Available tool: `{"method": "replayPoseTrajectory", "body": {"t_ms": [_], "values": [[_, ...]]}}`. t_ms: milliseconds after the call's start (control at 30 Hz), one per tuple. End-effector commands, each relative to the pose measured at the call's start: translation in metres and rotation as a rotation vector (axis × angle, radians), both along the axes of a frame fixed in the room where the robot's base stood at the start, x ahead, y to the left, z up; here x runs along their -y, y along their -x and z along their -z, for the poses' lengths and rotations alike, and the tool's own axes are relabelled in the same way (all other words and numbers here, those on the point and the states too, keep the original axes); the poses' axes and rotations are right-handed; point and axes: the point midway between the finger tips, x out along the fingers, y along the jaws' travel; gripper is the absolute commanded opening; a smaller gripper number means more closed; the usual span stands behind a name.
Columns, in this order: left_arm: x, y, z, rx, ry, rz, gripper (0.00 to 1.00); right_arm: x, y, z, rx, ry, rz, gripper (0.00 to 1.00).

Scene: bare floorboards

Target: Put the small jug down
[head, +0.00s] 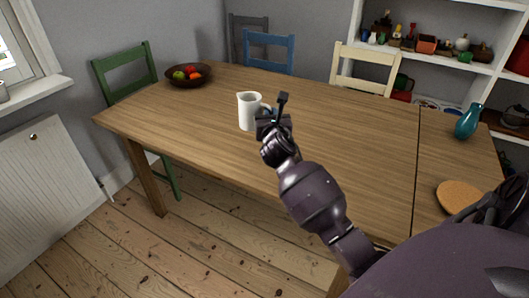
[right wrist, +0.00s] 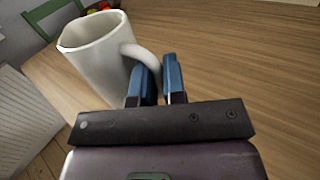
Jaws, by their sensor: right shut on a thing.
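The small white jug (head: 249,111) is upright at the middle of the wooden table (head: 330,125) in the head view; I cannot tell whether its base touches the top. My right gripper (head: 268,113) is at the jug's right side, shut on its handle. In the right wrist view the jug (right wrist: 97,62) fills the upper left, and its handle runs down to the blue fingertips (right wrist: 160,75). The inside of the jug is barely seen. My left gripper is in neither view.
A dark bowl of fruit (head: 190,76) stands at the table's far left. A teal vase (head: 468,121) and a round cork mat (head: 459,196) are at the right. Green (head: 124,75), blue (head: 268,52) and cream (head: 365,68) chairs stand around the table. The tabletop around the jug is clear.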

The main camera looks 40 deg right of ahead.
Motion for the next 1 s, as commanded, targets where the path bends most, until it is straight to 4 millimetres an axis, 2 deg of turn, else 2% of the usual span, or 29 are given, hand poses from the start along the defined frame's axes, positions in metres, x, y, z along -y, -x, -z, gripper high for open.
{"method": "replayPoseTrajectory", "body": {"t_ms": [33, 200, 300, 600, 867, 1000], "values": [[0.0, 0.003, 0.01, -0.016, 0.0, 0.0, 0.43, -0.001, 0.0, 0.022, -0.011, -0.003, 0.0, 0.0], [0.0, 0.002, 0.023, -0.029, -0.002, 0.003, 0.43, -0.001, 0.0, 0.058, -0.011, -0.003, -0.001, 0.0], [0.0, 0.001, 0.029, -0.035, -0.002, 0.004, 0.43, -0.001, 0.0, 0.072, -0.009, -0.001, -0.001, 0.0], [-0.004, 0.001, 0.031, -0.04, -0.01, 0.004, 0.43, -0.001, 0.0, 0.086, -0.001, 0.001, -0.001, 0.0], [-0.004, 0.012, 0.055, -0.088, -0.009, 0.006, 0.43, -0.001, 0.0, 0.125, -0.007, -0.001, -0.001, 0.0], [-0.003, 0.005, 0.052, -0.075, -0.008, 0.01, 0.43, -0.001, 0.0, 0.125, -0.001, 0.002, -0.001, 0.0]]}}
